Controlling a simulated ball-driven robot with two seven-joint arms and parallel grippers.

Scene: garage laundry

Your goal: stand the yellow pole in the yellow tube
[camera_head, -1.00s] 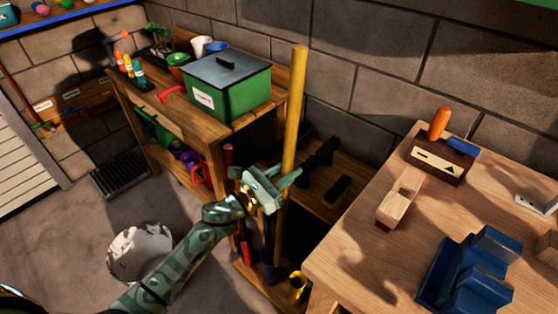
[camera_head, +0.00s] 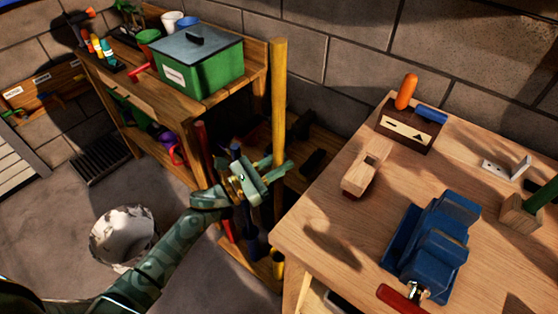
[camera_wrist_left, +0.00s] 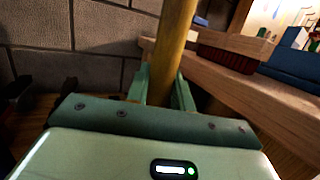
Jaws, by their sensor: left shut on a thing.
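The long yellow pole (camera_head: 278,90) stands nearly upright, held above the floor-level rack. My left gripper (camera_head: 277,168) is shut on it, well below its top. In the left wrist view the pole (camera_wrist_left: 175,40) passes between the two fingers (camera_wrist_left: 160,90). The yellow tube (camera_head: 278,264) is low down, almost straight below the pole in the head view, and partly hidden by the workbench corner. The pole's lower end is near the workbench edge; I cannot tell its height over the tube. My right gripper is not in view.
The wooden workbench (camera_head: 320,225) is close on the right, with a blue vise (camera_head: 432,240) and a wooden plane (camera_head: 366,168). Red (camera_head: 201,150) and blue tubes stand left of the yellow one. A shelf with a green box (camera_head: 195,75) is behind. A white bucket (camera_head: 122,238) is on the floor.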

